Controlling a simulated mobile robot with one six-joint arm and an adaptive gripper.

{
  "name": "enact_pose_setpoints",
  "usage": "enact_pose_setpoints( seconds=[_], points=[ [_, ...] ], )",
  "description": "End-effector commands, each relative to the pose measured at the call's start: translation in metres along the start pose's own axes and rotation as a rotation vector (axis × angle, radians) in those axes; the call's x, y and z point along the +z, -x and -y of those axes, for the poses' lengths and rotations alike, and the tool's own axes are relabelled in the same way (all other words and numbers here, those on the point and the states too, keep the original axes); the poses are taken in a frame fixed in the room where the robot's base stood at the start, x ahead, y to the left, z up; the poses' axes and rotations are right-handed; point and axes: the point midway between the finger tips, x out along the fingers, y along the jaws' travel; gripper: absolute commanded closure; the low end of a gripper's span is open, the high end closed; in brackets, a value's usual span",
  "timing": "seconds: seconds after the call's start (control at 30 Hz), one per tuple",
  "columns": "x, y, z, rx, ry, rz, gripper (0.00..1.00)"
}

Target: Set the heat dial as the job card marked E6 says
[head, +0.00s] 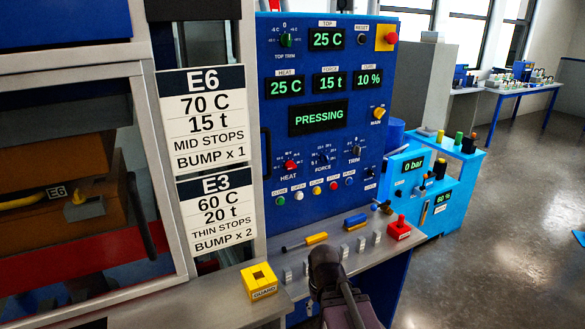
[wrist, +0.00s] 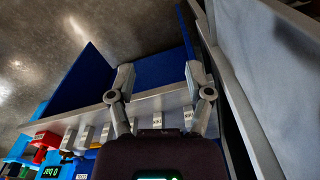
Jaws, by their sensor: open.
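The job card E6 (head: 202,125) on the frame left of the blue panel reads 70 C, 15 t, mid stops, bump x 1. The heat dial (head: 290,165) is a red knob low on the panel; its scale is too small to read. The heat display (head: 285,86) reads 25 C. My gripper (wrist: 160,78) is open and empty in the wrist view, over the grey ledge. In the head view my wrist is low in front of the panel, apart from the dial, and the fingers cannot be made out.
Card E3 (head: 216,208) hangs below. The force knob (head: 323,160) and trim knob (head: 355,152) are right of the heat dial, with several buttons beneath. The ledge (head: 345,255) holds a yellow-handled tool (head: 315,239), a yellow guard block (head: 260,280) and a red switch (head: 399,228).

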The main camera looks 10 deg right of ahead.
Motion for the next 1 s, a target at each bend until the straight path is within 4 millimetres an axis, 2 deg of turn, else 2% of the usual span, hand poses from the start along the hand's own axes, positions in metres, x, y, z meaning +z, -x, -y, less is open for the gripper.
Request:
enact_pose_setpoints(
  seconds=[0.17, 0.37, 0.57, 0.7, 0.87, 1.0],
  points=[
    [-0.009, 0.001, 0.004, -0.032, 0.028, -0.024, 0.09],
    [-0.042, 0.007, 0.025, -0.154, 0.141, -0.13, 0.09],
    [-0.099, 0.027, 0.049, -0.328, 0.297, -0.357, 0.09],
    [-0.145, 0.053, 0.061, -0.426, 0.387, -0.57, 0.09],
    [-0.195, 0.089, 0.061, -0.483, 0.442, -0.829, 0.09],
    [-0.236, 0.123, 0.051, -0.483, 0.448, -1.053, 0.09]
  ],
)
